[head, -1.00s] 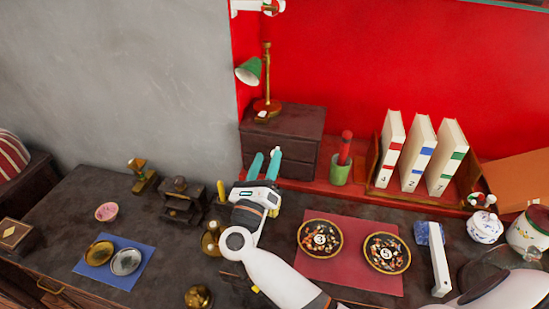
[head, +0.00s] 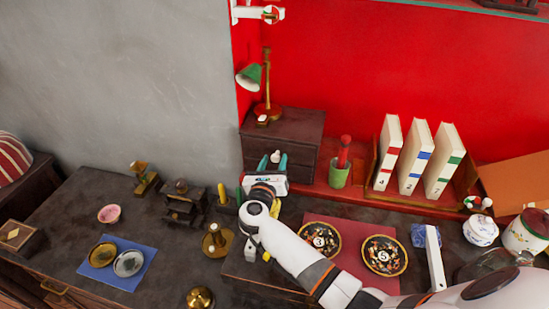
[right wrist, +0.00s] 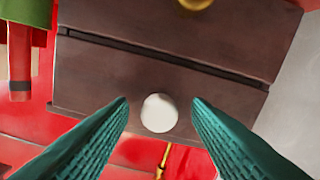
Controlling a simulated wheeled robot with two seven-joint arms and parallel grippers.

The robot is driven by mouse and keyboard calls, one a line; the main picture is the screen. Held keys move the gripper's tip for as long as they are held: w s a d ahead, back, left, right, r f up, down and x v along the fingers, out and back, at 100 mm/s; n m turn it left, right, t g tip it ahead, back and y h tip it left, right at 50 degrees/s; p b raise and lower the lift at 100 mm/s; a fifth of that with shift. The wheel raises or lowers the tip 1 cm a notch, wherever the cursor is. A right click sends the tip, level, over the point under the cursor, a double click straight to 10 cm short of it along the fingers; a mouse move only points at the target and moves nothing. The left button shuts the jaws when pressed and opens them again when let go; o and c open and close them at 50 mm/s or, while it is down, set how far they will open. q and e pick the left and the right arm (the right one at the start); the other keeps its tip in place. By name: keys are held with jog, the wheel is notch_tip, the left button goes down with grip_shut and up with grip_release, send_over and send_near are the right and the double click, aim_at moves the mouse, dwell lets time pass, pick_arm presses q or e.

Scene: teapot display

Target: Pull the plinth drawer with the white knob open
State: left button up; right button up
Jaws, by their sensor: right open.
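The dark brown plinth (head: 302,124) stands against the red wall, with two drawer fronts facing me. The drawer front with the white knob (right wrist: 90,88) looks shut in the right wrist view. The white knob (right wrist: 159,113) sits between the two teal fingers of my right gripper (right wrist: 160,101), which is open with a gap on each side. In the head view my right gripper (head: 273,162) is at the plinth's front, and the white knob (head: 275,156) shows between its fingers. A brass knob (right wrist: 195,3) is on the other drawer. My left gripper is not in view.
A green lamp (head: 250,76) stands on the plinth. A green pot (head: 339,173) with a red object is just right of it. Plates on a red mat (head: 351,232) lie near my arm.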

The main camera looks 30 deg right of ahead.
jog(key=shift+w+d, duration=0.4)
grip_shut()
jog(key=v, duration=1.1)
grip_release()
jog(key=shift+w, duration=0.1)
jog(key=shift+d, duration=0.1)
